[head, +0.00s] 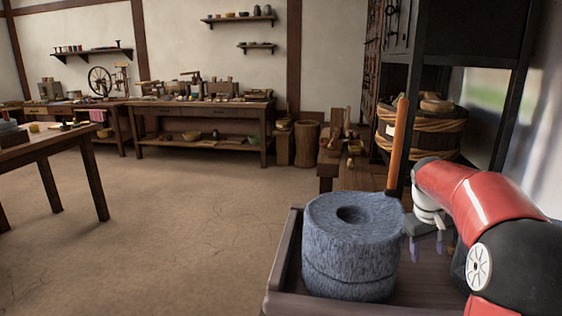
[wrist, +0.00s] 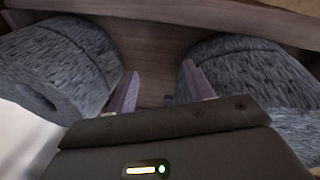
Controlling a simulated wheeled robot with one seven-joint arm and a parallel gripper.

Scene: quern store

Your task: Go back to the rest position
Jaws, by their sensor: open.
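My gripper (head: 428,246) is open, pointing down over the wooden tray table, just right of the grey quern stone (head: 350,270) in the head view. In the wrist view, the two fingers of my gripper (wrist: 158,88) stand apart with nothing between them but bare wood (wrist: 155,62). A round grey stone with a hole (wrist: 75,60) is on the left there, and a second grey stone (wrist: 250,65) is close to the right finger. In the head view my arm covers most of what lies to the right.
The tray table has a raised rim (head: 283,262). An upright orange-brown wooden pole (head: 398,145) stands behind the quern, near a black frame (head: 512,100). A rope-bound wooden tub (head: 425,135) is behind. Open floor (head: 180,230) lies left, before a workbench (head: 200,111).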

